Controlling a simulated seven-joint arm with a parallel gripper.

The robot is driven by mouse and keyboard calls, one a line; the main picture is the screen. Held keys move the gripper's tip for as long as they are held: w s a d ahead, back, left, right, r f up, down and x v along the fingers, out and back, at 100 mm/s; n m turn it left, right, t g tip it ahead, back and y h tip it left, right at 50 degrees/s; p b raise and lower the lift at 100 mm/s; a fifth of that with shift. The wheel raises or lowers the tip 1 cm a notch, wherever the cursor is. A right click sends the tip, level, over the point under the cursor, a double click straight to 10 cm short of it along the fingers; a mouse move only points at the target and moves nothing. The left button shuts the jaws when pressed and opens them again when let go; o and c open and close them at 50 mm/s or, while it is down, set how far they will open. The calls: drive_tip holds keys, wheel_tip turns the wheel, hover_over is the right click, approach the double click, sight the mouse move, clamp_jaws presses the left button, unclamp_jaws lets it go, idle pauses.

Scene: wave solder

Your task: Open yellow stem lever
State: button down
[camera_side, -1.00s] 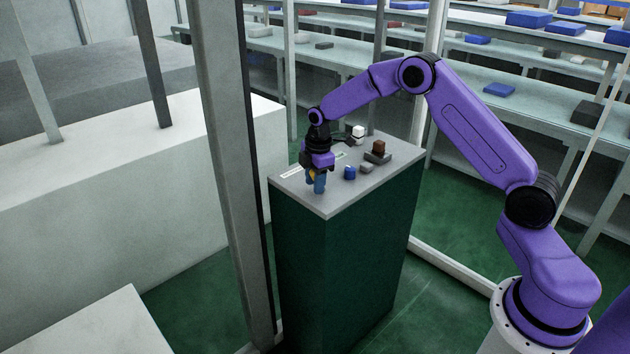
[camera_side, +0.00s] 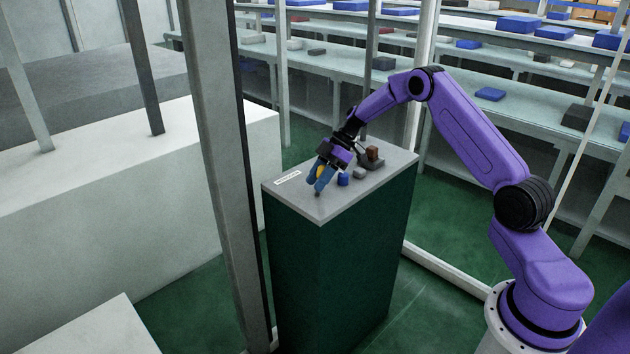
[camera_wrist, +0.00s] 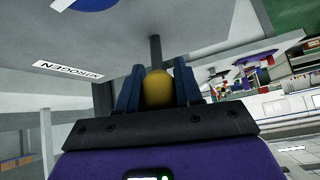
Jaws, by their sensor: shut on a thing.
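The yellow lever knob (camera_wrist: 158,88) sits between the two blue fingers of my gripper (camera_wrist: 157,85) in the wrist view. Its thin dark stem (camera_wrist: 155,50) runs from the knob to the grey panel top. In the side view a bit of the yellow knob (camera_side: 320,171) shows between the fingers of my gripper (camera_side: 319,176), near the front left of the cabinet top. My gripper is shut on the knob and leans, with its wrist up and to the right of the fingertips.
A white label reading NITROGEN (camera_wrist: 68,70) lies nearby. A grey post (camera_side: 215,150) stands left of the cabinet.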

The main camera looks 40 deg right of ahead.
drive_tip(key=shift+d+f+y, duration=0.1)
drive_tip(key=shift+d+y, duration=0.4)
drive_tip(key=shift+y, duration=0.6)
drive_tip(key=c, duration=0.8)
unclamp_jaws()
drive_tip(key=shift+d, duration=0.1)
drive_tip(key=v, duration=1.7)
drive_tip(key=shift+s+d, duration=0.1)
drive_tip(key=shift+d, duration=0.1)
